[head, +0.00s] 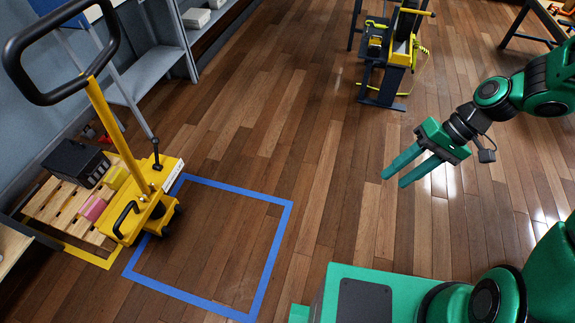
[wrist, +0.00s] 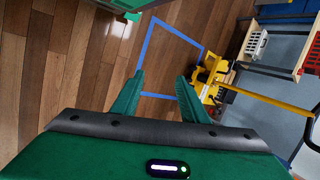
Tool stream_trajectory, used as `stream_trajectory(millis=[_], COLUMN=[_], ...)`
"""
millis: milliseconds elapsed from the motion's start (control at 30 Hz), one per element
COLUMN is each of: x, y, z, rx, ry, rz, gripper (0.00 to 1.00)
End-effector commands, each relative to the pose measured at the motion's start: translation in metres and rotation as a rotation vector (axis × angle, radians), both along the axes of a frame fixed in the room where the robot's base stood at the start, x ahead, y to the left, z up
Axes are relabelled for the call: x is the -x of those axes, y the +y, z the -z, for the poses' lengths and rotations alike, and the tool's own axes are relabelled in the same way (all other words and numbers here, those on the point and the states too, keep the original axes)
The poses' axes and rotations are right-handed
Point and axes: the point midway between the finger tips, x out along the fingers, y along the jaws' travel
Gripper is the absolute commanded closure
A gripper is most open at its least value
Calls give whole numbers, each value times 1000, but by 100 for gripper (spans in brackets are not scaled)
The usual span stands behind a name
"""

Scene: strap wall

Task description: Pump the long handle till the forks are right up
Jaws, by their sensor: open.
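A yellow pallet truck (head: 150,200) stands at the left in the head view, and part of it shows at the right in the wrist view (wrist: 208,78). Its long yellow handle (head: 112,125) leans up to the left and ends in a black loop grip (head: 62,50). The forks are hidden under a wooden pallet (head: 62,203), so their height cannot be told. My gripper (head: 393,179) is open and empty, well to the right of the handle and apart from it. Its two green fingers also show in the wrist view (wrist: 160,85).
A black box (head: 75,162), a yellow block and a pink block (head: 95,209) lie on the pallet. Blue tape (head: 281,232) marks a square on the floor beside the truck. A yellow and black machine (head: 392,55) stands at the back. The middle floor is clear.

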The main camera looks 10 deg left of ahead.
Motion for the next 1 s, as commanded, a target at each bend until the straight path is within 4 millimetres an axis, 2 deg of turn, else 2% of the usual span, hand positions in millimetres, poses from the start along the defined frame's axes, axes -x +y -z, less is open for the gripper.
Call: stream_trajectory(millis=[100,233,400,500,700,867,1000], x=[0,0,2,1,-1,0,6], y=[46,95,151,175,200,210,226], z=[15,22,18,12,2,0,4], rx=[-145,-314,-534,-639,-767,-792,-791], ry=[34,64,109,131,158,164,165], rz=[-41,-61,-54,-36,-5,1,0], gripper=[60,60,60,60,60,60,60])
